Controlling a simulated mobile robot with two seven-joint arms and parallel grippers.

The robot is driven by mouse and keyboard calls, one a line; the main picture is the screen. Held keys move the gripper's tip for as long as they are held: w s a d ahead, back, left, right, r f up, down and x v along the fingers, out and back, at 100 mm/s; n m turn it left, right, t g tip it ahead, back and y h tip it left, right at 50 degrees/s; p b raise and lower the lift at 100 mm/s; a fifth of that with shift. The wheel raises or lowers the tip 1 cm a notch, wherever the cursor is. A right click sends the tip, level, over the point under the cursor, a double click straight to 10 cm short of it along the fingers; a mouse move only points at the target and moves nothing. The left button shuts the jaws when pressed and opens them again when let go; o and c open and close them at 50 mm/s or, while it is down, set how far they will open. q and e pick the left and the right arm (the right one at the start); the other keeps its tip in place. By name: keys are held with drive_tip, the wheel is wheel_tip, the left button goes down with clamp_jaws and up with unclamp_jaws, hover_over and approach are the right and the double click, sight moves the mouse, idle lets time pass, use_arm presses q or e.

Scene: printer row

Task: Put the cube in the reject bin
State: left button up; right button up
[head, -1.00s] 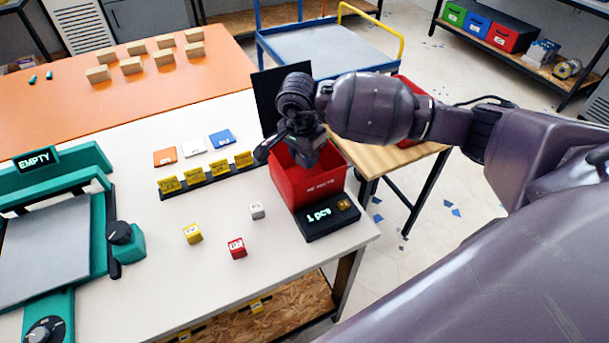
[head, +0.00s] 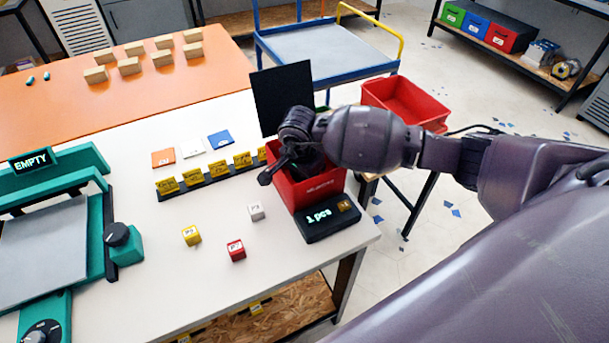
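My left gripper is out of view.
A black counter display (head: 328,217) reading "1 pcs" sits before the bin, and a dark panel (head: 282,98) stands behind it. A row of yellow tags (head: 205,177) is left of the bin. A teal printing press (head: 60,225) fills the left side. Another red bin (head: 405,100) is behind.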

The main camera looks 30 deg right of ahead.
drive_tip(key=shift+f, duration=0.45)
drive_tip(key=shift+s+f+b, duration=0.25)
drive_tip(key=shift+f+b, duration=0.1)
drive_tip(key=o, duration=1)
drive_tip(key=shift+s+f, duration=0.1)
drive_tip(key=shift+f, duration=0.1)
drive_tip(key=shift+c, duration=0.2)
drive_tip(key=shift+r+p, duration=0.3)
drive_tip(key=shift+r, duration=0.25)
wheel_tip(320, 180, up, 13)
drive_tip(key=a+p, duration=0.1)
drive_tip(key=shift+a, duration=0.2)
drive_tip(key=shift+f, duration=0.1)
